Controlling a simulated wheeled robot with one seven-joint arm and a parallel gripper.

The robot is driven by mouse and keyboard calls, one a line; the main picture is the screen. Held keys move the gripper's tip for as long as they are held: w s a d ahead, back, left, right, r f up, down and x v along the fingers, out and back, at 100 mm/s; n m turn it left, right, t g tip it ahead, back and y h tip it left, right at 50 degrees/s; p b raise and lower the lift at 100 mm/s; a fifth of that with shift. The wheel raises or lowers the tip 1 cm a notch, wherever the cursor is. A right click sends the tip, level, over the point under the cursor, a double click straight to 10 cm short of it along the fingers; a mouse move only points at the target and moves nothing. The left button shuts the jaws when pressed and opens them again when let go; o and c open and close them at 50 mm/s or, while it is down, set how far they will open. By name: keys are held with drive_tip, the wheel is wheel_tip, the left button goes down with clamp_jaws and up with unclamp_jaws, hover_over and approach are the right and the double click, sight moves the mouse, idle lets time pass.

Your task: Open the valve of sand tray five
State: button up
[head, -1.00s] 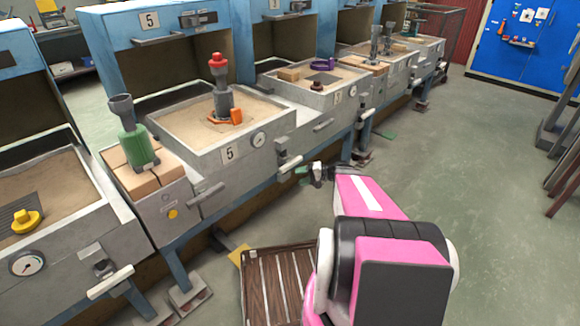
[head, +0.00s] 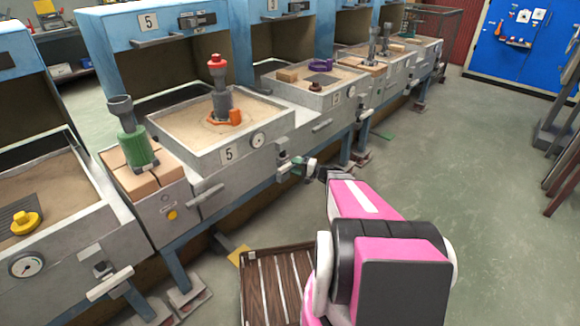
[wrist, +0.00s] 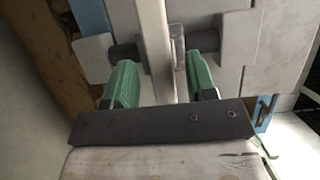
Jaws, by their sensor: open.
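Sand tray five (head: 172,147) is the grey sand-filled tray with the "5" plate in the middle of the head view. Its valve (head: 283,158) is on the front, below the gauge, mostly hidden behind my gripper (head: 298,168). In the wrist view, a pale lever bar (wrist: 156,45) runs between the two green fingers of my gripper (wrist: 160,78). The fingers are open, one on each side of the bar, with a gap showing at least on the left. Dark round fittings and grey blocks sit behind the bar.
A red-capped grey tool (head: 220,90) stands in the sand of tray five. A green tool (head: 136,140) stands on bricks to its left. A neighbouring tray's white valve handle (head: 110,284) juts out. A slatted wooden pallet (head: 275,285) lies on the floor; the floor to the right is open.

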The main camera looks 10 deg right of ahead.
drive_tip(key=shift+x, duration=1.45)
clamp_jaws()
